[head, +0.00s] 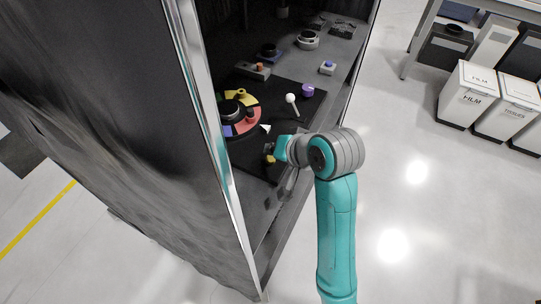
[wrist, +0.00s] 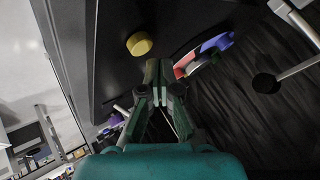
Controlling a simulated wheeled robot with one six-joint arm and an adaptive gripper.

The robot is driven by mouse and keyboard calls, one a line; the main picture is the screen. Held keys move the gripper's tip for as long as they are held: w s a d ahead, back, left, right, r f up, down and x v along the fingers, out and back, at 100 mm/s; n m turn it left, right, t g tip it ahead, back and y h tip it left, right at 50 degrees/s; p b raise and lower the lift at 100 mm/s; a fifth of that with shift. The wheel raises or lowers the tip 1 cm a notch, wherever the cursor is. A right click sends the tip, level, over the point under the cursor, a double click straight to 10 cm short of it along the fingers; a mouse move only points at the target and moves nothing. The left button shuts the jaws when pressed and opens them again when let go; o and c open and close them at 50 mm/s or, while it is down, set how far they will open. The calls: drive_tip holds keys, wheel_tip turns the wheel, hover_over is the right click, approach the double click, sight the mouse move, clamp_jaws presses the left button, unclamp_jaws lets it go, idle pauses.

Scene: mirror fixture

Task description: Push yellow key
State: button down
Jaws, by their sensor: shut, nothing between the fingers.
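A round yellow key (wrist: 139,44) stands out from the dark panel, just ahead and left of my fingertips in the wrist view. In the head view the yellow key (head: 270,159) shows small at the near edge of the black board, beside my gripper. My gripper (wrist: 158,70) is shut and empty, its fingertips together. A small gap shows between the fingertips and the key in the picture; whether they touch is hard to tell. In the head view my gripper (head: 278,149) is partly hidden by my wrist.
A dial with coloured segments (head: 246,127), one yellow, lies on the black board behind the key. A white-tipped lever (head: 291,99) and a purple knob (head: 307,90) stand farther back. The cabinet's metal edge post (head: 228,195) rises left of my arm.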

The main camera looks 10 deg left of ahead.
sight(273, 160)
drive_tip(key=shift+r, duration=0.15)
wheel_tip(273, 160, up, 6)
drive_tip(key=shift+f, duration=0.15)
idle(0.4)
idle(0.4)
